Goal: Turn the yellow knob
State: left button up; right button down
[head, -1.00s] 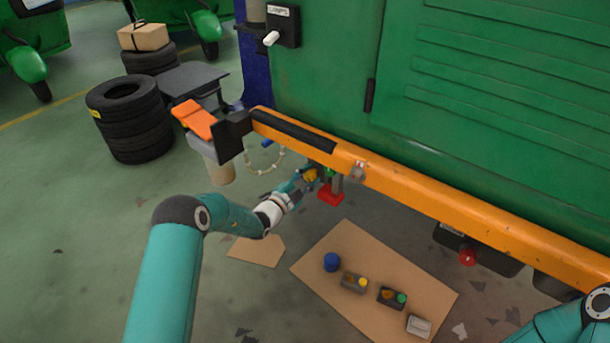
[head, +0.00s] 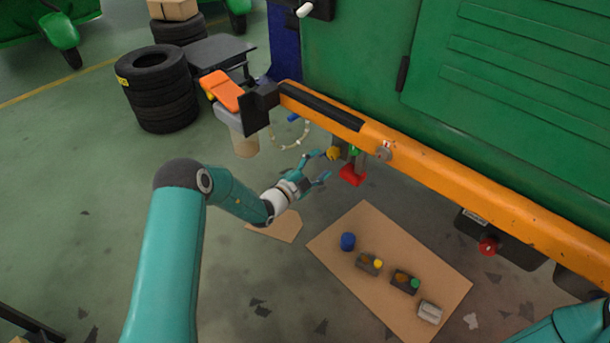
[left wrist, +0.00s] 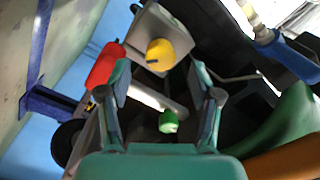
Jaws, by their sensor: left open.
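The round yellow knob (head: 333,153) sits under the orange beam, beside a red part (head: 352,175). My left gripper (head: 324,165) is open and empty just left of the knob, its fingers spread. In the left wrist view the yellow knob (left wrist: 160,52), with a dark mark on its face, is on a grey box (left wrist: 151,23). There it appears between the tips of my left gripper (left wrist: 160,74), and I see no contact. A green knob (left wrist: 168,122) shows lower between the fingers. My right gripper is out of frame.
The orange beam (head: 450,185) runs along the green vehicle (head: 520,60), above my left gripper. A cardboard sheet (head: 345,225) with small parts lies on the floor. A red knob (head: 488,245) is under the beam at right. Tyres (head: 158,90) stand at the back left.

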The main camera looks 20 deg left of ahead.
pick_arm(q)
jog(key=v, duration=0.6)
jog(key=shift+s, duration=0.1)
